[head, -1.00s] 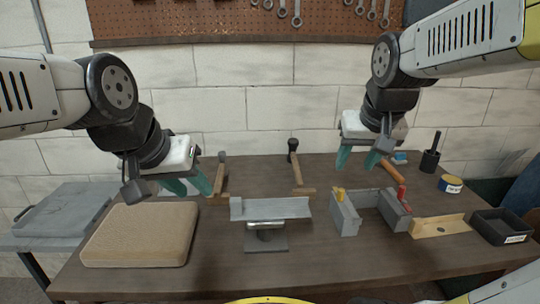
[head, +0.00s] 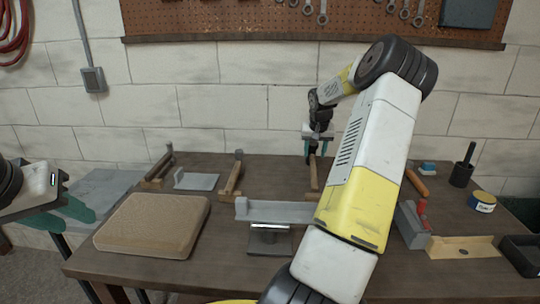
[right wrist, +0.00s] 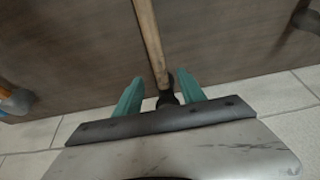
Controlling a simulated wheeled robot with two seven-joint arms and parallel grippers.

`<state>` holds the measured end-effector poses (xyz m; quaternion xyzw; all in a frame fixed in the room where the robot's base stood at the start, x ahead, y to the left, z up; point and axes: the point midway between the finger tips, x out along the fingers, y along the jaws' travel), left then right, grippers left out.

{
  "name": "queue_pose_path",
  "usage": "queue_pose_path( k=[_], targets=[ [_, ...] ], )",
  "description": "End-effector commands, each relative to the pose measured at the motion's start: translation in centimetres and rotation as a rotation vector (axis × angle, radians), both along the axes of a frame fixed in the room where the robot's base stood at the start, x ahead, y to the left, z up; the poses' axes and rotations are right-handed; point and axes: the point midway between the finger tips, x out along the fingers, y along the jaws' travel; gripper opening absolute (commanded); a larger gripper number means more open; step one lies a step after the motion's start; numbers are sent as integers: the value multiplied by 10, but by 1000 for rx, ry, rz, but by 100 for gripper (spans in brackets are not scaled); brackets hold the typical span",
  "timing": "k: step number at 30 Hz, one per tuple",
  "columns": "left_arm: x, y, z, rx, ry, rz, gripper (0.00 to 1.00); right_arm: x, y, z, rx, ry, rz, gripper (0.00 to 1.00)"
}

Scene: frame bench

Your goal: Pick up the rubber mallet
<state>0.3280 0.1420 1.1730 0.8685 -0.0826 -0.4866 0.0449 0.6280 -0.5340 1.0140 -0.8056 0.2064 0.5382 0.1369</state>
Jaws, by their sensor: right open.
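The rubber mallet (head: 314,174), with a light wooden handle and a dark head, lies at the back of the bench, partly hidden by my right arm. In the right wrist view its handle (right wrist: 150,45) runs down from the top edge to the dark head. My right gripper (head: 312,150) is over the head end. In the right wrist view its teal fingers (right wrist: 160,97) are open, one on each side of the head, with gaps showing. Whether they are at grasp height I cannot tell. My left gripper (head: 66,212) is open and empty at the far left, off the bench.
Two other wooden-handled tools (head: 231,178) (head: 157,170) lie to the left. A beige pad (head: 155,225), a grey fixture (head: 278,212), an orange handle (head: 416,182), a black holder (head: 461,175) and a tin (head: 483,201) stand around. My right arm hides part of the bench.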

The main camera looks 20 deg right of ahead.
Motion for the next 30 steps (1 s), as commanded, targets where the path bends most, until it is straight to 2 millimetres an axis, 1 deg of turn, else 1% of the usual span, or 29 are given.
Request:
queue_pose_path(
  k=[1,10,15,18,21,30],
  targets=[
    [0,0,0,0,0,0,36,1,-3,-5,3,-1,-5,47],
    [0,0,0,0,0,0,36,13,-9,-37,4,0,-3,47],
    [0,0,0,0,0,0,36,22,-14,-61,5,0,-3,47],
    [0,0,0,0,0,0,36,25,-15,-69,4,-1,-4,47],
    [0,0,0,0,0,0,36,27,-16,-72,2,-1,-2,47],
    [0,0,0,0,0,0,36,27,-16,-72,1,-1,-3,47]
  ],
)
